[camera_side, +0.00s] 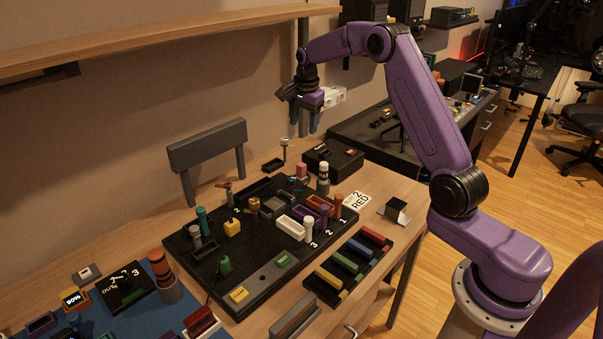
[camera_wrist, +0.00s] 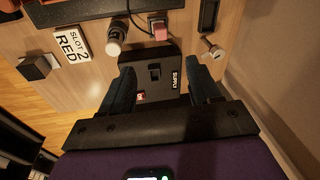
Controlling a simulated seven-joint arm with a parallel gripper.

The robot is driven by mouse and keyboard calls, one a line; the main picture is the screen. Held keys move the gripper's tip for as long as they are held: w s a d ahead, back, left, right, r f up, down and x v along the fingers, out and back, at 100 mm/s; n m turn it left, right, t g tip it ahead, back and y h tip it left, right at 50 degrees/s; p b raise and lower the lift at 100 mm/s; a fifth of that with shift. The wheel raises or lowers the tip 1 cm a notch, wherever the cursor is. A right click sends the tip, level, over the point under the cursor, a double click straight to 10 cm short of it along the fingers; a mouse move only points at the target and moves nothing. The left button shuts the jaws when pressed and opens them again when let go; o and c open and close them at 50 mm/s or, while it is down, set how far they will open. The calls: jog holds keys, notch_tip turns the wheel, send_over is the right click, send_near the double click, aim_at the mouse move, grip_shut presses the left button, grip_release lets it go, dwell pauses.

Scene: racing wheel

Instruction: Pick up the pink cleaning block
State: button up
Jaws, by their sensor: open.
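The pink cleaning block (camera_side: 302,170) is small and stands near the far end of the black board, beside a white-topped cylinder. In the wrist view the pink block (camera_wrist: 160,30) lies at the top centre, beyond the fingertips, with a dark cable near it. My gripper (camera_side: 304,125) is open and empty, raised well above the table and pointing down. In the wrist view its two dark fingers (camera_wrist: 160,70) are spread on either side of a black box, with the pink block ahead of them.
The black box (camera_side: 333,158) sits under my gripper, behind the pink block. A white-topped cylinder (camera_side: 323,178) stands close to the block. The large black board (camera_side: 192,262) carries several pegs and trays. A "SLOT 2 RED" card (camera_side: 356,201) lies at the right.

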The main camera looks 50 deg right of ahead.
jog(key=d, duration=0.1)
send_over(302, 165)
jog(key=f, duration=1.2)
jog(key=shift+s+d, duration=0.2)
jog(key=shift+s, duration=0.05)
jog(key=shift+w+f, duration=0.2)
jog(key=shift+f, duration=1.2)
jog(key=shift+w+f, duration=0.2)
jog(key=shift+f, duration=1.15)
jog(key=c, duration=1.1)
